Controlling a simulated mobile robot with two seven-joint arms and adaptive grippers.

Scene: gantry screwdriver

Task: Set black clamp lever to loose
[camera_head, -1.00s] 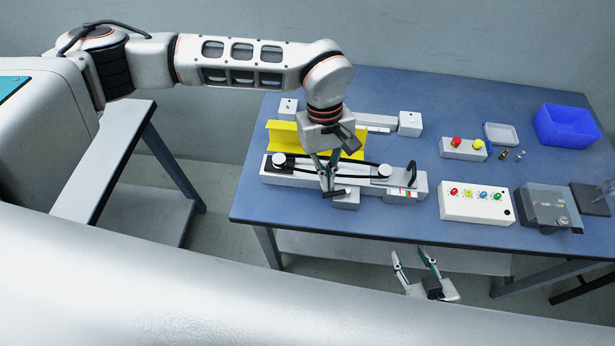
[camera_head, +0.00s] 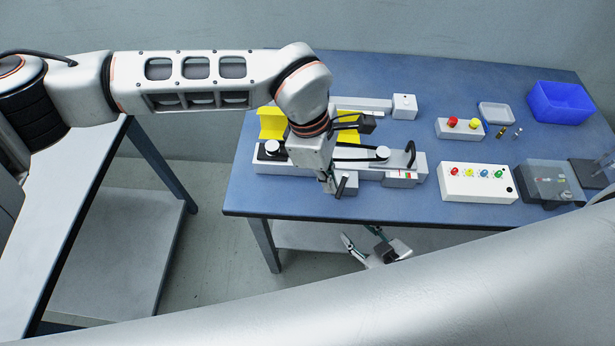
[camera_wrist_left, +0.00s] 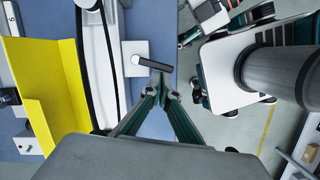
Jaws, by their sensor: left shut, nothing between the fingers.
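The black clamp lever (camera_head: 342,186) sits on a small grey block at the front of the long white gantry rail. In the head view it points steeply, away from the table's front edge. In the left wrist view the lever (camera_wrist_left: 155,65) is a dark bar running from a round light end just beyond my fingertips. My left gripper (camera_head: 327,187) points down right beside the lever, on its left. Its fingers (camera_wrist_left: 165,84) are shut with nothing between them; whether they touch the lever is unclear. My right gripper (camera_head: 360,234) is open and empty, below the table's front edge.
A yellow angled part (camera_head: 271,122) stands behind the rail. A white button box (camera_head: 478,184), a box with red and yellow knobs (camera_head: 459,129) and a blue bin (camera_head: 560,103) are to the right. The blue tabletop (camera_head: 300,208) is clear in front of the rail.

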